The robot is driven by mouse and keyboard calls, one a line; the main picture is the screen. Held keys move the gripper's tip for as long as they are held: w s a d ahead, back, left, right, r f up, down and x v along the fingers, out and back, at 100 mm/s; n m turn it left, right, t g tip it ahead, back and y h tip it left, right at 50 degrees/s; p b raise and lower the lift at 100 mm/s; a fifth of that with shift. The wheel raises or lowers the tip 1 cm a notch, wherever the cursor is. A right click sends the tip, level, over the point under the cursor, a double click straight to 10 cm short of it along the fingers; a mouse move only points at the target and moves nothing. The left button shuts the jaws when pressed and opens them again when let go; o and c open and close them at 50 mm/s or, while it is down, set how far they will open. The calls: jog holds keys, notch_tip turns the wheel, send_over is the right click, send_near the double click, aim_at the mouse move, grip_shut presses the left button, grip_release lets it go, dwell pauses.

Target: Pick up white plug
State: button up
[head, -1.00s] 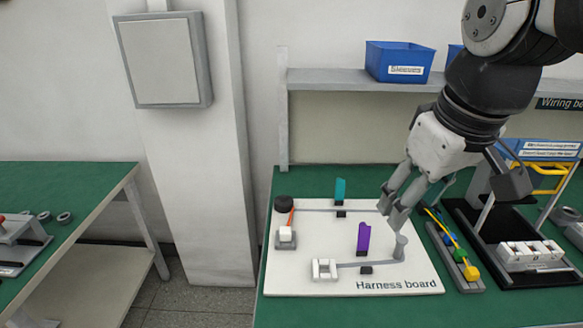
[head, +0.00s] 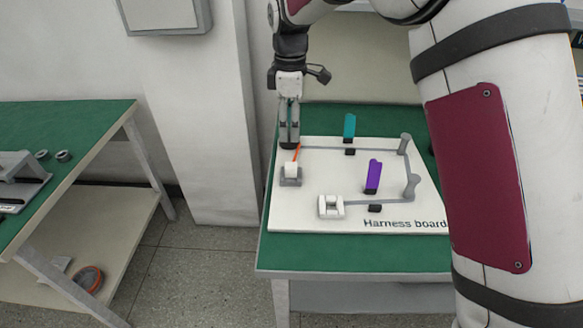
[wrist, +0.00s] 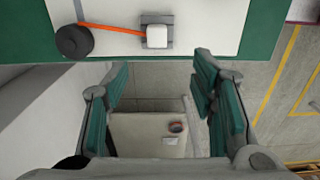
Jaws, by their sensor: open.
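The white plug (head: 291,170) is a small white block seated in a grey holder (head: 290,181) at the left of the white harness board. An orange wire runs from it to a round black peg (wrist: 74,41). In the wrist view the plug (wrist: 157,36) sits near the top, beyond and between the fingertips. My gripper (head: 289,140) points down near the board's back left corner, around the black peg in the picture. The peg is mostly hidden there. In the wrist view my gripper (wrist: 160,72) is open with nothing between its fingers.
The harness board (head: 300,220) lies on a green table. It carries a teal clip (head: 349,125), a purple clip (head: 372,175), grey posts (head: 411,186) and a white connector (head: 331,206). My arm covers the right side. A side table (head: 60,130) stands left across a gap.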

send_over(289, 165)
jog(key=f, duration=0.8)
jog(key=shift+s+d+f, duration=0.1)
jog(key=shift+s+f, duration=0.15)
jog(key=shift+w+f, duration=0.15)
jog(key=shift+f, duration=1.3)
jog(key=shift+w+f, duration=0.1)
jog(key=shift+f, duration=1.3)
grip_shut()
